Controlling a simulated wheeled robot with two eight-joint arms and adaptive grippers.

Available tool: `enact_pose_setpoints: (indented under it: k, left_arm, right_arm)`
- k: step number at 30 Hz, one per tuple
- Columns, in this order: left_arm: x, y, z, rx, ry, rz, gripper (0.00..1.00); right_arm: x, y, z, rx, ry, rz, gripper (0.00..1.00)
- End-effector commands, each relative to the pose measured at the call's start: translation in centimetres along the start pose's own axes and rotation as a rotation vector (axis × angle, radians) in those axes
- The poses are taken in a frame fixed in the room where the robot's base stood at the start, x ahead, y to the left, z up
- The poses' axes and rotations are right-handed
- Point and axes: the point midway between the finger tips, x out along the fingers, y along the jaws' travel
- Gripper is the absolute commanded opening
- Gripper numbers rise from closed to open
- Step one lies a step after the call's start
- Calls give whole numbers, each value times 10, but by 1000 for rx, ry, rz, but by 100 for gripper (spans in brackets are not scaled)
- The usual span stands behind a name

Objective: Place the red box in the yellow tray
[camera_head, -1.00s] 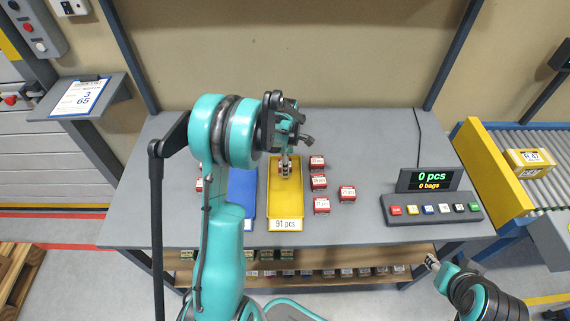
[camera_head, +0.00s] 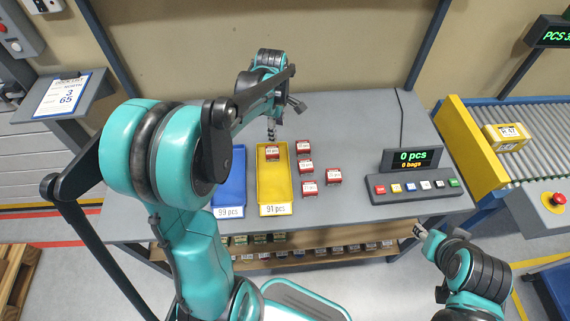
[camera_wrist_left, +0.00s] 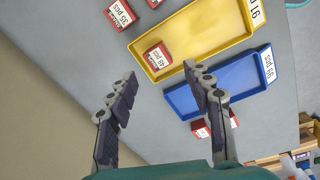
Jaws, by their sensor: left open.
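The yellow tray (camera_head: 275,178) stands on the grey table, labelled 91 pcs. One red box (camera_head: 272,153) lies inside it near its far end. In the left wrist view the same box (camera_wrist_left: 157,57) sits in a corner of the yellow tray (camera_wrist_left: 205,28), its label reading about 49 pcs. My left gripper (camera_head: 271,137) is above the far end of the tray, apart from the box. In the left wrist view its two fingers (camera_wrist_left: 165,85) are spread with nothing between them. My right gripper (camera_head: 418,229) is off the table's front right; its jaws are too small to judge.
A blue tray (camera_head: 229,190) labelled 99 pcs stands left of the yellow one. Several red boxes (camera_head: 305,167) lie to its right. A button panel (camera_head: 415,188) with a display stands at the table's right. A conveyor (camera_head: 478,140) is beyond.

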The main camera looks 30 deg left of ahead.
Motion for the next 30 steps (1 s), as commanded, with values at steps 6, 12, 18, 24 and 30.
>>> enact_pose_setpoints:
  k: [6, 12, 18, 24, 30]
  left_arm:
    - [-44, -48, 33, 463, 24, 137, 51]
    - [-66, -94, 57, 888, 88, 260, 51]
    - [-72, -140, 74, 1296, 195, 373, 51]
    - [-68, -170, 85, 1592, 305, 447, 51]
    - [-65, -179, 88, 1703, 355, 472, 51]
  right_arm:
    - [0, 0, 0, 0, 0, 0, 40]
    - [0, 0, 0, 0, 0, 0, 40]
    - [0, 0, 0, 0, 0, 0, 40]
    - [0, 0, 0, 0, 0, 0, 40]
    - [0, 0, 0, 0, 0, 0, 40]
